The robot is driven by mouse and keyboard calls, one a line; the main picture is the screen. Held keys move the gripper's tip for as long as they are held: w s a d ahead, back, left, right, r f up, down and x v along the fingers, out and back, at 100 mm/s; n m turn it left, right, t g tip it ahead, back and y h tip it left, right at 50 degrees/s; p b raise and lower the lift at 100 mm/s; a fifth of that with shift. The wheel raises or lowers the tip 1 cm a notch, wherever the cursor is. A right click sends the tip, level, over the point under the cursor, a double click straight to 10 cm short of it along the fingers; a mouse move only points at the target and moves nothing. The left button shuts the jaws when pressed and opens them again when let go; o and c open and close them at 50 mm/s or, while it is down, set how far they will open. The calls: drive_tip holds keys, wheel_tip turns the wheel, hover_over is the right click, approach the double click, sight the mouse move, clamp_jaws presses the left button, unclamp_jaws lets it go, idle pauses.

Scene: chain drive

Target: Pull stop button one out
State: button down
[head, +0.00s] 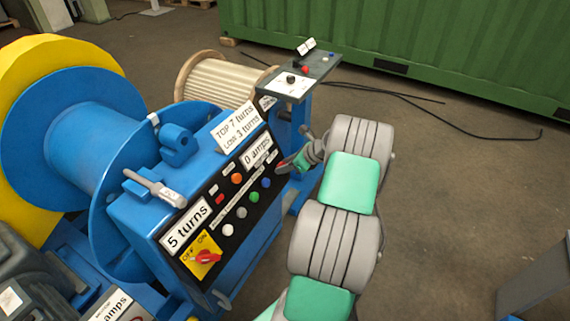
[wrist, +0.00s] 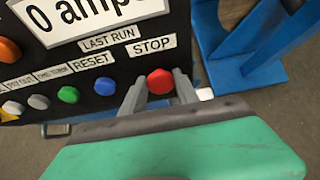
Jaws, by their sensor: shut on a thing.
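The red stop button (wrist: 160,81) sits under a white "STOP" label on the black panel in the wrist view. My gripper (wrist: 159,86) is at the panel, with one grey finger on each side of the button, shut on it. In the head view my gripper (head: 284,167) reaches the right end of the black panel (head: 222,208), and it hides the button there. Whether the button is pressed in or out cannot be told.
Blue (wrist: 68,95) and green (wrist: 100,95) buttons lie left of the stop button. The blue cabinet carries a red rotary switch (head: 207,257) at its lower left. A separate control stand (head: 300,80) with a red button stands behind.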

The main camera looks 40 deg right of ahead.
drive_tip(key=shift+s+d+r+p, duration=0.2)
drive_tip(key=shift+s+p, duration=0.15)
drive_tip(key=c, duration=1.2)
unclamp_jaws()
drive_tip(key=shift+s, duration=0.1)
drive_tip(key=shift+o, duration=1.4)
drive_tip(key=v, duration=0.7)
drive_tip(key=shift+s+r, duration=0.25)
drive_tip(key=shift+r, duration=0.05)
